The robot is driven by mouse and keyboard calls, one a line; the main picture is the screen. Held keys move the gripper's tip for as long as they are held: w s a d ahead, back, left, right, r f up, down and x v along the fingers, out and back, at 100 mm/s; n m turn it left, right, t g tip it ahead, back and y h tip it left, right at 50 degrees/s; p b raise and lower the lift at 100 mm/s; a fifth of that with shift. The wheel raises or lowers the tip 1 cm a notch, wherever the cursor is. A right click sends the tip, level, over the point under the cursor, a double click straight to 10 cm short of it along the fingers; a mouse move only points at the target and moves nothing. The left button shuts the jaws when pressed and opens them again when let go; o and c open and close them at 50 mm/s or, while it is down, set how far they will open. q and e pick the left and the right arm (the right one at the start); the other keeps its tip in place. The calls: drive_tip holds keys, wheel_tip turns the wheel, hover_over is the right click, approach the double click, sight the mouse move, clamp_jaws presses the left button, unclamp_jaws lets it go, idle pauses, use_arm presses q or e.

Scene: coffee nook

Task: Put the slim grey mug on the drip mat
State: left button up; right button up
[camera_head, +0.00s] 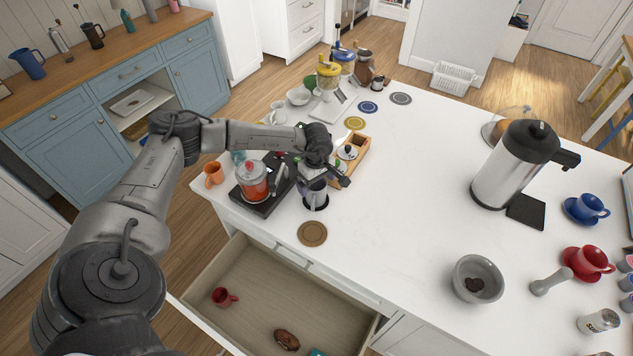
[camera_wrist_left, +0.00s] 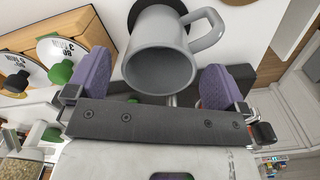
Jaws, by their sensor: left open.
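The slim grey mug (camera_wrist_left: 160,42) shows close up in the left wrist view, its open mouth toward the camera and its handle to the right. It stands upright on a round black mat (camera_wrist_left: 132,13); in the head view the mug (camera_head: 316,189) and black mat (camera_head: 322,206) are partly hidden by my gripper. My left gripper (camera_head: 325,181) is open just above the mug. In the left wrist view its purple fingers (camera_wrist_left: 158,88) are on either side of the mug, with small gaps visible. My right gripper is not in view.
A brown round mat (camera_head: 312,233) lies near the counter edge, above an open drawer (camera_head: 258,290). The counter's middle is clear.

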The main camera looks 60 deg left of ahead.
use_arm(q)
wheel_tip(320, 180, up, 11)
drive_tip(key=w+d+f+n+t+h, duration=0.15)
drive_tip(key=d+h, duration=0.35)
drive_tip(key=d, duration=0.8)
drive_tip(key=w+d+f+n+t+h, duration=0.15)
drive_tip(key=d+h, duration=0.35)
drive_tip(key=d, duration=0.8)
drive_tip(key=d+r+n+t+h, duration=0.5)
drive_tip(key=d+n+t, duration=0.6)
drive_tip(key=n, duration=0.6)
drive_tip(key=s+a+f+n+y, duration=0.4)
drive_tip(key=n+y, duration=0.4)
drive_tip(key=n, duration=0.3)
drive_tip(key=s+a+f+n+y, duration=0.4)
drive_tip(key=n+y, duration=0.3)
drive_tip(key=n, duration=0.4)
drive_tip(key=s+f+n+g, duration=0.4)
drive_tip(key=s+f+g, duration=0.1)
drive_tip(key=s, duration=0.4)
drive_tip(key=s+d+f+n+g, duration=0.1)
drive_tip(key=s+f+n+g, duration=0.3)
drive_tip(key=s, duration=0.5)
drive_tip(key=shift+f+n+g+b, duration=0.4)
drive_tip(key=shift+f+g, duration=0.3)
drive_tip(key=shift+f, duration=0.05)
